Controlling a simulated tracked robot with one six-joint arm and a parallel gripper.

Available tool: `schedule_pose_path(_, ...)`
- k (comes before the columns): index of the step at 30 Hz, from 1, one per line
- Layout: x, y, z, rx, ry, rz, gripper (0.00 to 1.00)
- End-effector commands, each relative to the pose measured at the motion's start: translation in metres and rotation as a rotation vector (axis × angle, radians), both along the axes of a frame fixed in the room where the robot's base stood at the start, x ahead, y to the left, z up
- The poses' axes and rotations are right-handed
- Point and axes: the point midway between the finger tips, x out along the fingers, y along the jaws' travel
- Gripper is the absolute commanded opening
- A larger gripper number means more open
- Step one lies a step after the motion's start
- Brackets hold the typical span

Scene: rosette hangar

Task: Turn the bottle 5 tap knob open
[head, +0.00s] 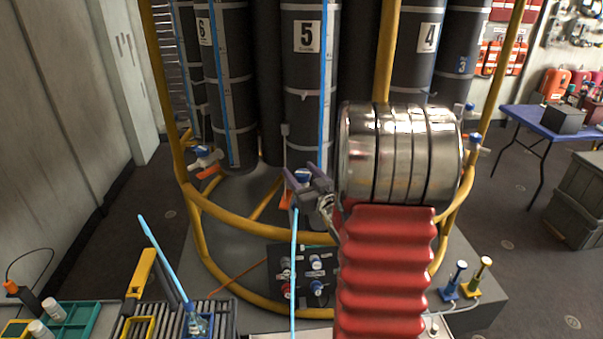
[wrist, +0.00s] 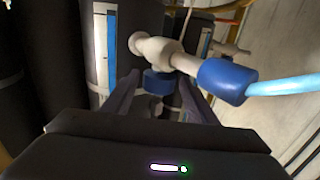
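Bottle 5 (head: 304,75) is a tall dark cylinder with a white "5" label, standing in the middle of the head view. Its tap has a blue knob (head: 302,174), which also shows in the wrist view (wrist: 158,84) below the pale tap body (wrist: 158,49). A blue collar (wrist: 224,81) with a light blue tube leads off to the right. My gripper (head: 308,183) is at the tap. In the wrist view its two fingers (wrist: 158,92) stand open on either side of the knob. I cannot tell whether either finger touches it.
Bottle 4 (head: 424,60) and bottle 6 (head: 226,70) stand beside bottle 5. A yellow tubular frame (head: 225,228) rings the bottles. A dark panel with knobs (head: 305,275) sits below the tap. A rack (head: 165,320) stands front left, and a blue table (head: 520,115) at the right.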

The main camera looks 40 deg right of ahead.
Motion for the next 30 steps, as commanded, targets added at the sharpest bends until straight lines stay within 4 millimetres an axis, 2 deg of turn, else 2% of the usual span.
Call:
schedule_pose_path(2, -0.0011, -0.0013, 0.0001, 0.000, 0.000, -0.003, 0.47)
schedule_pose_path(17, -0.0022, -0.0027, 0.0000, 0.000, 0.000, -0.006, 0.12)
schedule_pose_path(30, -0.0033, -0.0049, -0.0006, 0.000, 0.001, 0.031, 0.11)
